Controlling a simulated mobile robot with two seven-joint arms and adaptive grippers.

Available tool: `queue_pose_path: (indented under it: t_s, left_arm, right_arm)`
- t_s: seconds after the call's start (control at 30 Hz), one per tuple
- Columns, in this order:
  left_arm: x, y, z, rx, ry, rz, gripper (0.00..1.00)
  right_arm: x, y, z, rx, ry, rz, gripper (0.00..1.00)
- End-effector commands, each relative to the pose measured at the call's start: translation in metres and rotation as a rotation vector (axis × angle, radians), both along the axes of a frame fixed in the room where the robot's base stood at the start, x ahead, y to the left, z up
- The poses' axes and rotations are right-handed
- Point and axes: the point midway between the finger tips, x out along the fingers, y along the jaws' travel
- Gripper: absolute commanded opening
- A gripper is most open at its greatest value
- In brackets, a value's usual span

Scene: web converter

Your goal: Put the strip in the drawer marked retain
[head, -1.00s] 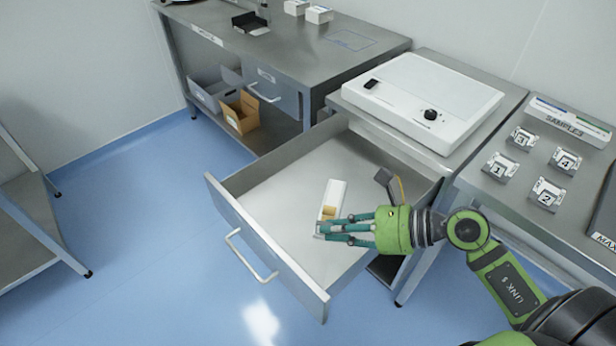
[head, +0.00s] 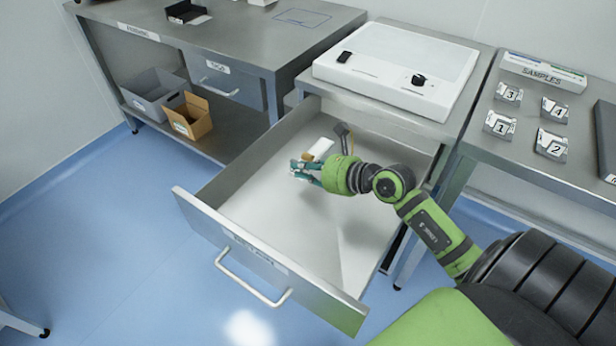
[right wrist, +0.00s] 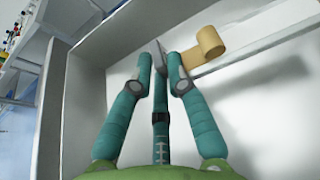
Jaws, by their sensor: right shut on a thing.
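The strip (head: 318,149) is white with a tan curled end. My right gripper (head: 303,171) is shut on it, over the inside of a pulled-out metal drawer (head: 250,260), toward its back left. The drawer's front label is too blurred to read surely. In the right wrist view the strip's tan curl (right wrist: 209,43) stands just right of my fingertips (right wrist: 162,55); the gripped part is largely hidden. A shadow lies on the drawer floor; I cannot tell the exact height above it. My left gripper is not in view.
A white light-box (head: 395,68) stands on the table behind the drawer. A second, shut drawer (head: 228,85) is to the left, with a cardboard box (head: 188,117) and grey bin (head: 152,95) on the shelf. Numbered sample holders (head: 550,145) stand at right. The drawer floor looks otherwise clear.

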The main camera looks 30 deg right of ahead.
Motion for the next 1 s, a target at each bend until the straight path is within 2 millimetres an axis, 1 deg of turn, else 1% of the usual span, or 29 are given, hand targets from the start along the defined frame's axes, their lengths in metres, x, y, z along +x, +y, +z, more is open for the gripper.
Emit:
queue_pose_path:
  t_s: [0.07, 0.2, 0.3, 0.6, 1.0]
  left_arm:
    - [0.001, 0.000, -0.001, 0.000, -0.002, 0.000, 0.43]
    - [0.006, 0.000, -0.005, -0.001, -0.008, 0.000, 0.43]
    - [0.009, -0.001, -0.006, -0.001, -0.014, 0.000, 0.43]
    - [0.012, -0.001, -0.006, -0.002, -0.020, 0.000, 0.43]
    - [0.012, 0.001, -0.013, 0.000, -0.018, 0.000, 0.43]
  right_arm:
    - [0.000, 0.000, -0.007, -0.001, -0.003, 0.000, 0.00]
    - [0.000, 0.000, -0.029, 0.000, 0.000, 0.000, 0.00]
    - [0.000, 0.000, -0.038, 0.000, -0.002, 0.000, 0.00]
    - [0.000, 0.000, -0.040, -0.001, -0.004, 0.001, 0.00]
    - [0.000, 0.000, -0.052, -0.003, -0.003, 0.002, 0.00]
